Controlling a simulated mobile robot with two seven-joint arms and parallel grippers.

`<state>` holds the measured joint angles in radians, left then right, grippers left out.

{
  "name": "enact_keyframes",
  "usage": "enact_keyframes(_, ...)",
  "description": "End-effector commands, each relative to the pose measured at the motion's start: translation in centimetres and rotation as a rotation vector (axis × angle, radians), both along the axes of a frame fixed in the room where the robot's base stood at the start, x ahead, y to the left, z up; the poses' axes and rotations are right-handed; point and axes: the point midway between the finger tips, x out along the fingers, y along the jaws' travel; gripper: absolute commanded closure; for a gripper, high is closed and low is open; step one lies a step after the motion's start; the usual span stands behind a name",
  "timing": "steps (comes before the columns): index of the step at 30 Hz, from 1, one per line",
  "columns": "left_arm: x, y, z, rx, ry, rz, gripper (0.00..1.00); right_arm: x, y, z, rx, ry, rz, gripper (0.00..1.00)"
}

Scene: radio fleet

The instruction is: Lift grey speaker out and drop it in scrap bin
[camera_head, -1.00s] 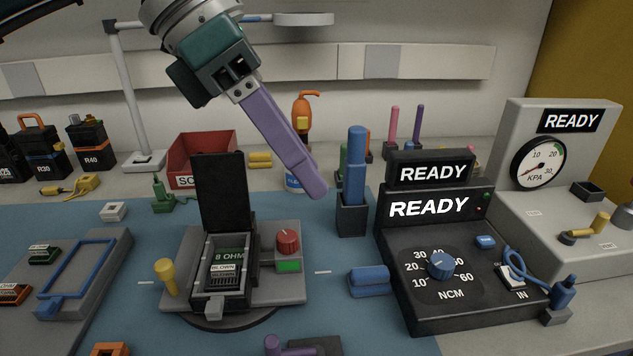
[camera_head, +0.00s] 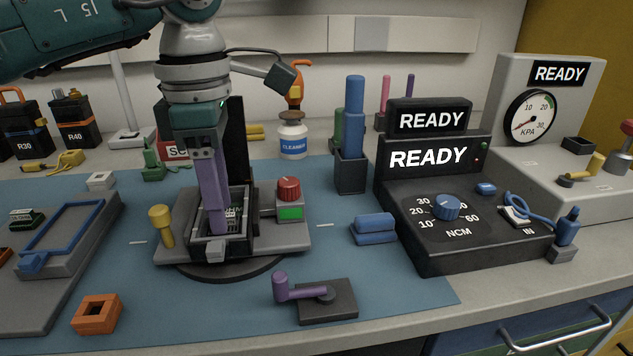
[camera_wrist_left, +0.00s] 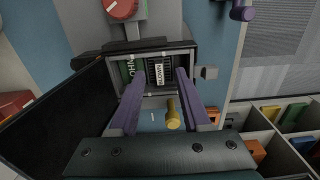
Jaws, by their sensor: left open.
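The grey speaker (camera_wrist_left: 158,73), with a white label reading BLOWN, sits inside an open radio case (camera_wrist_left: 186,50) beside a green part marked OHM. In the head view the speaker (camera_head: 233,213) is partly hidden by my left gripper. My left gripper (camera_head: 217,230) points straight down with its purple fingers in the case. In the left wrist view the open fingers (camera_wrist_left: 160,77) stand on either side of the speaker; I cannot tell whether they touch it. The red scrap bin (camera_head: 173,151) is behind the case, mostly hidden by my arm. My right gripper is not in view.
The case's black lid (camera_head: 237,140) stands open behind the gripper. A yellow knob (camera_head: 161,220) and red dial (camera_head: 288,189) flank the case. A purple-handled crank (camera_head: 325,298) lies in front, and a black READY meter (camera_head: 450,200) stands right.

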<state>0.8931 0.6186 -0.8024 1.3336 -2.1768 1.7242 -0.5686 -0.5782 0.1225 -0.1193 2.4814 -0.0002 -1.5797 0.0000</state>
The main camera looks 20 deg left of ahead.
Motion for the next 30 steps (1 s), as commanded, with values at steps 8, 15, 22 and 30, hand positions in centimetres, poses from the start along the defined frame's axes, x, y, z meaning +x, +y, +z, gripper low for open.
enact_keyframes(8, 0.03, -0.01, -1.00, 0.000, -0.001, 0.000, 0.53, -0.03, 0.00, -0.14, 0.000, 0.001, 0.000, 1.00)
enact_keyframes(15, 0.02, -0.01, -0.97, 0.000, -0.001, 0.000, 0.73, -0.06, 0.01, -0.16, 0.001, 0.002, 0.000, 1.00)
enact_keyframes(22, 0.02, -0.01, -0.95, 0.000, -0.001, 0.000, 0.99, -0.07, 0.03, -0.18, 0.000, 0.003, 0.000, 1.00)
enact_keyframes(30, 0.03, -0.01, -0.94, 0.000, -0.001, 0.000, 1.00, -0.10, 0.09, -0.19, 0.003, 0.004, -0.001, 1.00)
